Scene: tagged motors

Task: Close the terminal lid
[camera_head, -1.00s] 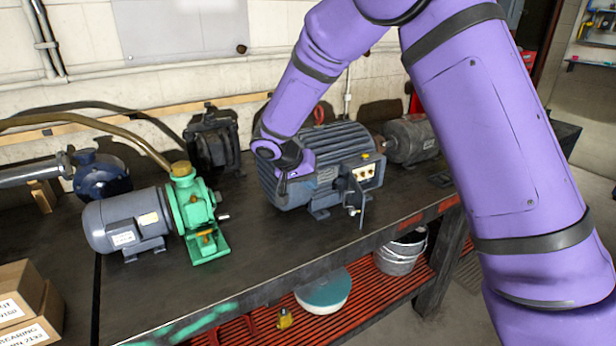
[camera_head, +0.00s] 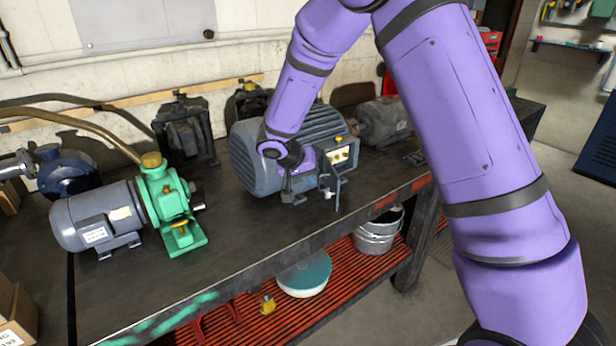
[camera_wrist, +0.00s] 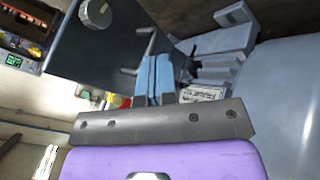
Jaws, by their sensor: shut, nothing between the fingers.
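A blue-grey ribbed motor (camera_head: 262,165) lies on the dark workbench. Its terminal box (camera_head: 344,157) on the right end is open, with brass terminals showing. The dark lid (camera_head: 327,178) hangs open at the box's near left side. In the wrist view the lid (camera_wrist: 105,50) is a dark plate with a round knob and a short rod. My gripper (camera_head: 289,192) is shut and empty, low in front of the motor, just left of the lid. The wrist view shows its fingers (camera_wrist: 154,78) together near the lid's edge; I cannot tell whether they touch it.
A grey motor with a green pump (camera_head: 170,205) stands on the bench at left. Dark machines (camera_head: 185,130) stand behind, and another motor (camera_head: 384,122) is at right. The bench front (camera_head: 250,262) is clear. A bucket (camera_head: 378,232) is on the red lower shelf.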

